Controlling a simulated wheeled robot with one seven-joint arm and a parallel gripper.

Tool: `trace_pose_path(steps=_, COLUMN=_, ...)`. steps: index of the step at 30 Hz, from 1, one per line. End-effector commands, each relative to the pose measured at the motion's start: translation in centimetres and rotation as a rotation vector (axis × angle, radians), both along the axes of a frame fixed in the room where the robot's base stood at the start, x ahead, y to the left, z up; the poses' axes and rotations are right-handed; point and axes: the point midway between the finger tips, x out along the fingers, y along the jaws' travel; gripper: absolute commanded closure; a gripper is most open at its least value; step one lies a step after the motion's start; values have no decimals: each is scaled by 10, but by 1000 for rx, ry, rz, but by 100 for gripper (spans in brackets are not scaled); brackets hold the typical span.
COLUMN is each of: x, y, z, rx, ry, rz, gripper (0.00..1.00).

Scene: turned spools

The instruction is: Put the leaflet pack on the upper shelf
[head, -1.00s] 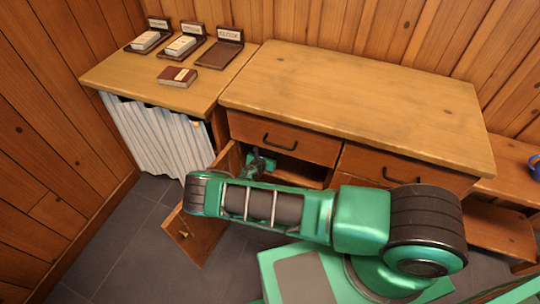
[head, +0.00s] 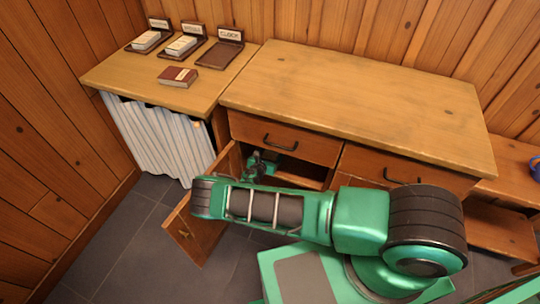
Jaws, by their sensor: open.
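My gripper (head: 262,163) is at the mouth of an open cupboard under the wooden counter, small and partly hidden by my own green arm. It is open; I cannot make out anything between its fingers. A shelf board (head: 296,180) shows inside the cupboard to the right of my gripper; the rest of the inside is hidden. I cannot pick out the leaflet pack with certainty. A dark red pack with a pale band (head: 178,77) lies flat on the left counter, far from my gripper.
The cupboard door (head: 196,232) hangs open at the left of my arm. Two label stands hold white packs (head: 146,40) (head: 182,45); the CLOCK stand (head: 220,54) is empty. A white curtain (head: 160,137) hangs below. The main counter top (head: 350,100) is clear.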

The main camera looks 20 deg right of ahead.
Motion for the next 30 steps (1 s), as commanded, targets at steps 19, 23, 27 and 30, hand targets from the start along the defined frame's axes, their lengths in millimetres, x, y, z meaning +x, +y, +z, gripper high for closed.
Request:
trace_pose_path(steps=19, x=-79, y=58, z=41, rx=1, ry=0, rz=0, gripper=27)
trace_pose_path(steps=23, x=-87, y=62, z=44, rx=1, ry=0, rz=0, gripper=27)
trace_pose_path(steps=27, x=-89, y=64, z=45, rx=1, ry=0, rz=0, gripper=27)
trace_pose_path(steps=30, x=-89, y=64, z=45, rx=1, ry=0, rz=-1, gripper=27)
